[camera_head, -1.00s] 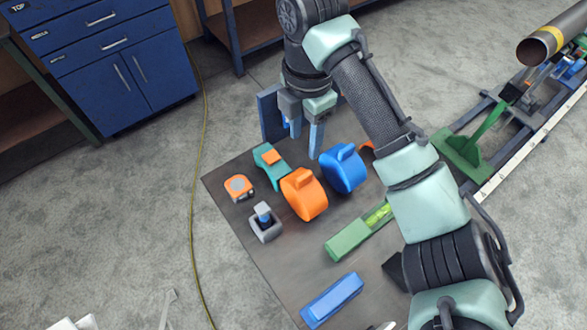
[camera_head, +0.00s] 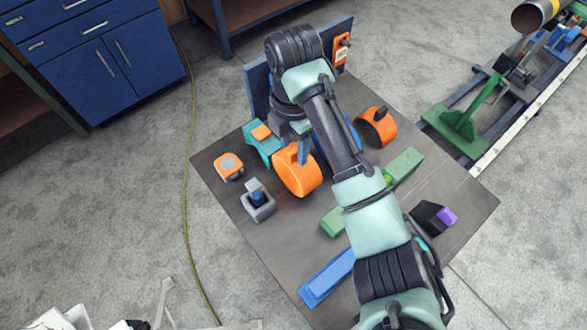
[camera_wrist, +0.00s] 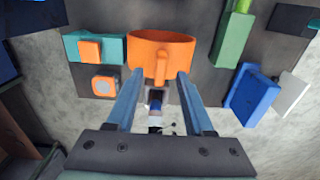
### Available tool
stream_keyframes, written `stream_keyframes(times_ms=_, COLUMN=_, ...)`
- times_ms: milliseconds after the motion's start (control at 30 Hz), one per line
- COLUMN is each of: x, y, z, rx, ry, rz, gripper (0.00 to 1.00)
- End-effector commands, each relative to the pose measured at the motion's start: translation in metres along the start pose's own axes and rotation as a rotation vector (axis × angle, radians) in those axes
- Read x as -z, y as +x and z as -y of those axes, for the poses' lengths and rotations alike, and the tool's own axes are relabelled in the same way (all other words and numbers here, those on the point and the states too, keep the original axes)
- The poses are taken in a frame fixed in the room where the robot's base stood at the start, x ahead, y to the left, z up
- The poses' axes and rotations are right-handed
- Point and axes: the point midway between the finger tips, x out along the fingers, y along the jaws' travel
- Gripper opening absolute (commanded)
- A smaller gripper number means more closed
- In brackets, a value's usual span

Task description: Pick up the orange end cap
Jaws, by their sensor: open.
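The orange end cap (camera_head: 297,176) is a short, wide round piece with a raised tab, standing on the dark table top among other parts. It also shows in the wrist view (camera_wrist: 160,48), its tab pointing toward my gripper. A second orange round piece (camera_head: 380,128) lies further right at the back of the table. My gripper (camera_wrist: 160,80) is open and empty, its two blue fingers on either side of the tab. In the head view the fingertips (camera_head: 303,150) are at the cap's upper side; contact cannot be told.
A teal block with an orange top (camera_head: 261,142), an orange tape measure (camera_head: 229,166) and a grey block (camera_head: 258,201) stand close on the left. A blue round piece is mostly hidden behind my arm. Green (camera_head: 404,164) and blue (camera_head: 326,278) blocks lie toward the right and front.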

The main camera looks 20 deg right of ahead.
Motion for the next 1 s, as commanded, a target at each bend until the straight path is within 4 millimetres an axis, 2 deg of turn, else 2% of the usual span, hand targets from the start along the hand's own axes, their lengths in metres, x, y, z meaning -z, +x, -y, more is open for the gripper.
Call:
stream_keyframes(times_ms=100, x=-0.0001, y=0.0092, z=0.0006, rx=0.0, ry=0.001, rz=-0.001, gripper=0.53)
stream_keyframes(times_ms=267, x=-0.0002, y=0.0094, z=0.0002, rx=-0.001, ry=0.0, rz=0.0, gripper=0.53)
stream_keyframes(times_ms=367, x=-0.0001, y=0.0093, z=0.0002, rx=-0.001, ry=0.0, rz=0.0, gripper=0.38)
stream_keyframes(times_ms=567, x=-0.0001, y=0.0091, z=0.0002, rx=-0.001, ry=-0.001, rz=0.0, gripper=0.02)
stream_keyframes(times_ms=600, x=-0.0001, y=0.0091, z=0.0002, rx=-0.001, ry=0.0, rz=0.0, gripper=0.0)
stream_keyframes(times_ms=1000, x=-0.0001, y=0.0089, z=0.0001, rx=-0.001, ry=-0.001, rz=0.001, gripper=0.0)
